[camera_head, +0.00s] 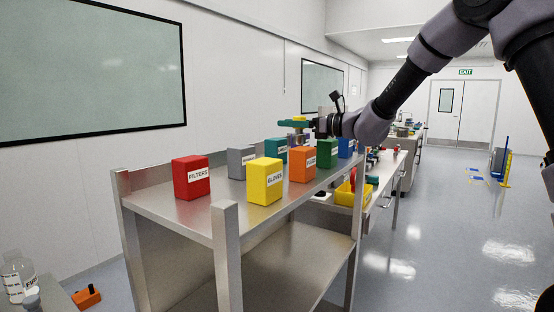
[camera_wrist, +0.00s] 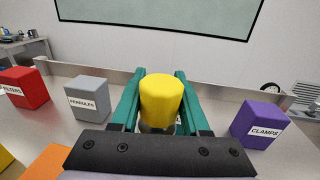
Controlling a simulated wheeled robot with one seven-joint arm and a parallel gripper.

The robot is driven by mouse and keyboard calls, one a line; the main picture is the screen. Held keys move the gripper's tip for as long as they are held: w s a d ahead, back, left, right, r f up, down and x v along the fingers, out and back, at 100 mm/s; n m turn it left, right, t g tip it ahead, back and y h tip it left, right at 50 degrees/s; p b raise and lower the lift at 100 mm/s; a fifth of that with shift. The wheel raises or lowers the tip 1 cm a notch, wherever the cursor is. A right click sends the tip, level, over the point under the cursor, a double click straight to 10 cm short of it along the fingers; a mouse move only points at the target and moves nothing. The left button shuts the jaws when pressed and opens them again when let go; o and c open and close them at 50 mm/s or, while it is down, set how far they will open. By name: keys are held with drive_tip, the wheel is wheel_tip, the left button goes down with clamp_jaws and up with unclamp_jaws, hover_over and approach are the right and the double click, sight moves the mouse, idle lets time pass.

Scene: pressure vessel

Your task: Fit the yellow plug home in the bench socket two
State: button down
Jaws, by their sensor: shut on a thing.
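The yellow plug (camera_wrist: 160,98) stands upright between the two green fingers of my gripper (camera_wrist: 158,80) in the wrist view. My gripper is shut on it. In the head view my gripper (camera_head: 293,123) is held above the far part of the steel shelf unit, over the labelled boxes, and a bit of the plug's yellow (camera_head: 298,117) shows at its fingers. The lower end of the plug is hidden behind the gripper body in the wrist view. I cannot make out bench socket two in either view.
The steel shelf unit (camera_head: 165,203) carries several boxes, among them red FILTERS (camera_head: 191,177), yellow GLOVES (camera_head: 264,181), an orange one (camera_head: 302,163) and purple CLAMPS (camera_wrist: 262,124). A farther bench (camera_head: 390,170) holds a yellow bin (camera_head: 355,192).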

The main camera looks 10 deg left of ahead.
wheel_tip(320, 180, down, 8)
drive_tip(key=shift+r, duration=0.2)
drive_tip(key=shift+f, duration=0.1)
drive_tip(key=shift+c, duration=2)
unclamp_jaws()
